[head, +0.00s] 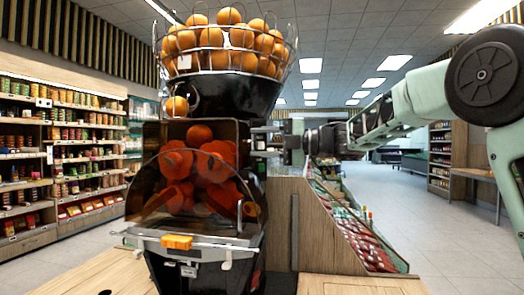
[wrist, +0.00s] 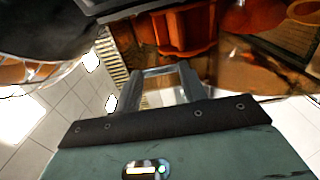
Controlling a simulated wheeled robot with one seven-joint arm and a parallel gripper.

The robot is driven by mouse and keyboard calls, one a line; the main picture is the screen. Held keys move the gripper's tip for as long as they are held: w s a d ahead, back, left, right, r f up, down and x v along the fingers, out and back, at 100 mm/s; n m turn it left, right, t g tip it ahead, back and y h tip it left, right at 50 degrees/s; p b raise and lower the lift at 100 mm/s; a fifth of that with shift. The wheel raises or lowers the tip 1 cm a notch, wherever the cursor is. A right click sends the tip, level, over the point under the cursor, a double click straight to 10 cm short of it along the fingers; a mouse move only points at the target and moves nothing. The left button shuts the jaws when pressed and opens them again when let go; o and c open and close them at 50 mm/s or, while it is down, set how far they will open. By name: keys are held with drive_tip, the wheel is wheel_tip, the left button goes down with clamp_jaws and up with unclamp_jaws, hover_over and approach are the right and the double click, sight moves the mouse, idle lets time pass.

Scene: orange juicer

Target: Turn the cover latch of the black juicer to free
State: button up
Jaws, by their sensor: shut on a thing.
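The black juicer (head: 235,97) stands left of centre in the head view, with a wire basket of oranges on top. Its clear front cover (head: 155,200) is down over the orange-red pressing drums (head: 185,165). My gripper (head: 283,141) reaches in from the right to the upper right side of the juicer's housing. In the wrist view its grey fingers (wrist: 160,78) are at the housing edge, beside the orange-red parts. The gripper is shut on the cover latch. The latch itself is mostly hidden by the fingers, and its angle cannot be made out.
An orange tab (head: 177,242) sits on the front tray below the cover. A wooden counter (head: 345,287) lies under the juicer. A sloped produce stand (head: 350,225) is behind at the right. Stocked shelves (head: 60,150) line the left. Open floor (head: 450,235) lies at the right.

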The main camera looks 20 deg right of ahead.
idle(0.4)
drive_tip(key=o, duration=1)
drive_tip(key=shift+d, duration=0.15)
drive_tip(key=b+v, duration=0.2)
drive_tip(key=v, duration=1.5)
drive_tip(key=shift+s+d, duration=0.1)
